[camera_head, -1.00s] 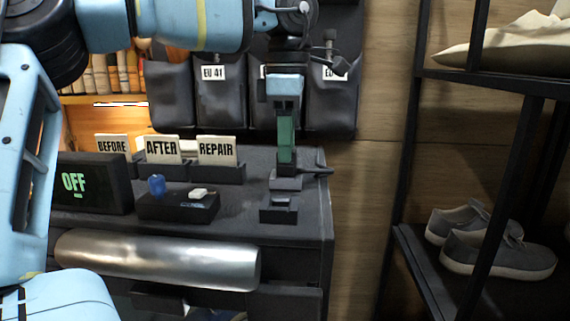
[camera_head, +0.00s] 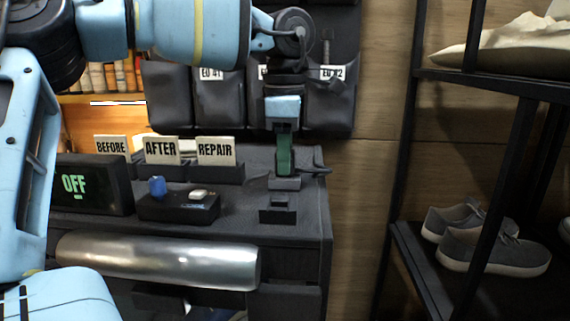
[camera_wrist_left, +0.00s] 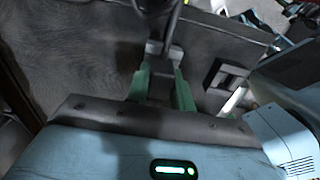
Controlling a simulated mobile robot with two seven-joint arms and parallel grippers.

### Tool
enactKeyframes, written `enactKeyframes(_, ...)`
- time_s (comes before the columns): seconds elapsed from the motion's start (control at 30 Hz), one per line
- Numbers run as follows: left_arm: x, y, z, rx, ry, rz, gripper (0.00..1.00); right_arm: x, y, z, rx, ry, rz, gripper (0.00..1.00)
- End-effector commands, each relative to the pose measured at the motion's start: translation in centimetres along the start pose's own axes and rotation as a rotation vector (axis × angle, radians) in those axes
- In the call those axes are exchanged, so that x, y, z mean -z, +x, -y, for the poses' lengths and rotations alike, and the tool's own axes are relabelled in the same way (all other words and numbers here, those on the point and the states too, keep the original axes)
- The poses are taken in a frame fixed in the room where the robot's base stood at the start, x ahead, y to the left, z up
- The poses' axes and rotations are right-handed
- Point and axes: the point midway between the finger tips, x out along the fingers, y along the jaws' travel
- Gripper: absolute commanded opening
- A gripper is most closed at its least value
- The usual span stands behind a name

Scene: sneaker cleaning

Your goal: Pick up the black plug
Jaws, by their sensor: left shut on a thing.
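The black plug (camera_head: 285,183) sits on the dark cabinet top, with its cord running off to the right. In the left wrist view the plug (camera_wrist_left: 164,52) is between the green fingers, its cord leading up and away. My left gripper (camera_head: 284,172) points down from above and is shut on the plug; its green fingers (camera_wrist_left: 161,84) hide part of it. A small black socket block (camera_head: 278,211) stands just in front of the plug, and it also shows in the left wrist view (camera_wrist_left: 227,76). My right gripper is not in view.
A black box reading OFF (camera_head: 95,184) and a black tray (camera_head: 178,210) with a blue piece and a white piece stand to the left. Card holders (camera_head: 217,172) are behind. A shelf rack (camera_head: 408,170) with shoes stands at right.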

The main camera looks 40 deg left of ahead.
Motion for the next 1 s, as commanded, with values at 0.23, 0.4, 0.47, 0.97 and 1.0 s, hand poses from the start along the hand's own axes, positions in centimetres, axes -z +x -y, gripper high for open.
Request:
enactKeyframes(0.23, 0.0, -0.5, 0.0, -0.001, 0.0, 0.0, 0.03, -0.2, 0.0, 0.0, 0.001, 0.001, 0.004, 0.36)
enactKeyframes(0.4, -0.1, -1.8, 0.0, -0.001, 0.001, 0.0, 0.03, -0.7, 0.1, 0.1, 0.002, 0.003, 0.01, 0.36)
enactKeyframes(0.47, -0.1, -2.3, -0.1, -0.001, 0.001, 0.0, 0.03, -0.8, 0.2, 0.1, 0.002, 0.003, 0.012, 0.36)
enactKeyframes(0.97, 1.9, -4.0, 5.9, 0.0, 0.005, 0.001, 0.03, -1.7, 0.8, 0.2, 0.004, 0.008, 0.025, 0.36)
enactKeyframes(1.0, 2.2, -4.1, 6.8, 0.0, 0.005, 0.001, 0.03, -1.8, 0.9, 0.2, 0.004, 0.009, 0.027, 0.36)
